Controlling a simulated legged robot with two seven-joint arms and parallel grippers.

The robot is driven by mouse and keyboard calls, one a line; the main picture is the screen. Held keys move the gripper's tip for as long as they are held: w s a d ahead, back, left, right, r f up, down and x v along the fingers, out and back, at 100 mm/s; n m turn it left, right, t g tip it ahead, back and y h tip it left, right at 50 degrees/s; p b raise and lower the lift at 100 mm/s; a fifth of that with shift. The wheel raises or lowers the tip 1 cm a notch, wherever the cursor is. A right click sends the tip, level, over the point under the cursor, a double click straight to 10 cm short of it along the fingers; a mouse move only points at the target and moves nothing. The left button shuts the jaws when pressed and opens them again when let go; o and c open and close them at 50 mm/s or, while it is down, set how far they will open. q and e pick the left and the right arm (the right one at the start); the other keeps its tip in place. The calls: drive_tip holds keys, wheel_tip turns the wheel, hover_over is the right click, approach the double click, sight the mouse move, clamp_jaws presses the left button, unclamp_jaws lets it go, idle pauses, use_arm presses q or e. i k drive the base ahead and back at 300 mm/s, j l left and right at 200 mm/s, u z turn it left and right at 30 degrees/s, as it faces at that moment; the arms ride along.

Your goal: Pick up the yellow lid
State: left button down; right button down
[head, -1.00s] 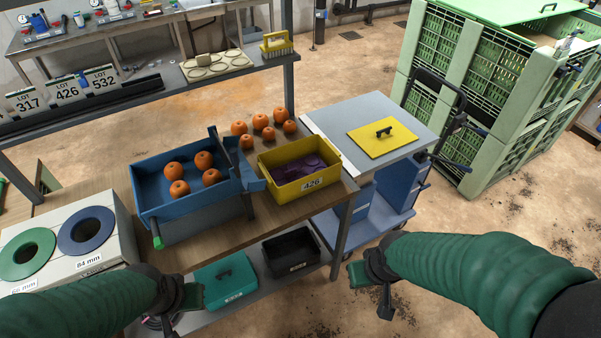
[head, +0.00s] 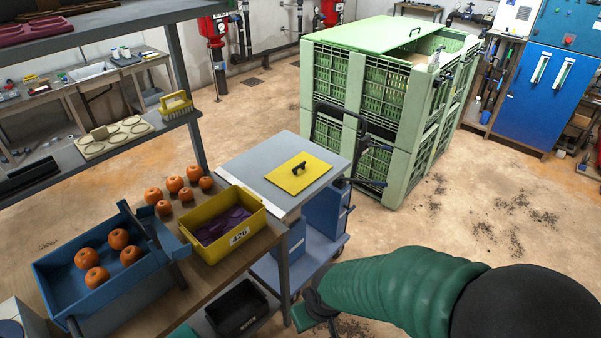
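The yellow lid (head: 299,180) is a flat square plate with a dark handle in its middle. It lies flat on the grey top (head: 262,156) of a blue cart, to the right of the bench. My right gripper (head: 318,318) is low in the picture, below and apart from the lid, partly hidden by its own dark wrist and cut by the lower edge. Whether its fingers are open does not show. My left gripper is out of the picture.
A yellow bin (head: 224,222) marked 426 with purple contents stands on the bench near the cart. A blue tray (head: 110,290) holds oranges, and several more lie behind. A black cart handle (head: 342,112) rises behind the lid. Green crates (head: 385,95) stand beyond.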

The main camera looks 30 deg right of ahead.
sight(293, 177)
drive_tip(key=i+l, duration=0.25)
drive_tip(key=i+l+u, duration=0.15)
drive_tip(key=l, duration=0.25)
drive_tip(key=i+l, duration=0.35)
drive_tip(key=i+l+u, duration=0.15)
drive_tip(key=l, duration=0.2)
drive_tip(key=i+l, duration=0.3)
drive_tip(key=i+l+u, duration=0.1)
drive_tip(key=l, duration=0.35)
drive_tip(key=i, duration=0.1)
